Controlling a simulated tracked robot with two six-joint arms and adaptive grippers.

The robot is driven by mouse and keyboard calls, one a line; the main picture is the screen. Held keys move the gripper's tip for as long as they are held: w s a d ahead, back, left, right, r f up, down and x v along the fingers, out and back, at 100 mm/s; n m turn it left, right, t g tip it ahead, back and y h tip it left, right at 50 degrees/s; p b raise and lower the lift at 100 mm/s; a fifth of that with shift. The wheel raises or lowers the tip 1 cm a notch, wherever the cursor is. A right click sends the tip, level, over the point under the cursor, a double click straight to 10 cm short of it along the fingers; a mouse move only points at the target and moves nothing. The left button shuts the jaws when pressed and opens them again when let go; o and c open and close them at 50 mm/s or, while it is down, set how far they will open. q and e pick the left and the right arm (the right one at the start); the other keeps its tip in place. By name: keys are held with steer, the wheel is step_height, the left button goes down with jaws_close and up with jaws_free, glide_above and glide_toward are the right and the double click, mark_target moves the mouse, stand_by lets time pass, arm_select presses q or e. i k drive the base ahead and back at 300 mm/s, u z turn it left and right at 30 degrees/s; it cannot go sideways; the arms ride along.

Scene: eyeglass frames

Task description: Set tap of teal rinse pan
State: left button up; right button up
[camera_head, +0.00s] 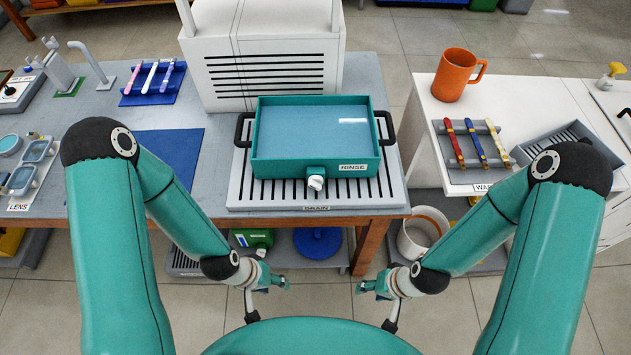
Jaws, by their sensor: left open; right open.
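The teal rinse pan (265,160) sits on a slatted grey drain board (240,190) on the table, filled with blue liquid. It has dark handles on its left and right sides and a RINSE label on the front. The tap (316,181) sticks out of the pan's front wall, teal with a white end; its exact setting is too small to tell. My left gripper (270,300) is open and empty, low in front of the table edge, below and left of the tap. My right gripper (374,305) is open and empty, below and right of the tap.
A white vented cabinet (262,60) stands directly behind the pan. A blue mat (168,160) lies to the left. On the right, a white counter (425,95) holds an orange mug (457,75) and a rack (470,175) with several colored sticks. The space before the tap is clear.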

mark_target(314, 181)
steer(key=z, duration=2)
steer(key=i, duration=0.1)
steer(key=u, duration=3.1)
steer(key=k, duration=1.25)
steer(key=z, duration=0.95)
steer(key=i, duration=1)
steer(key=u, duration=0.1)
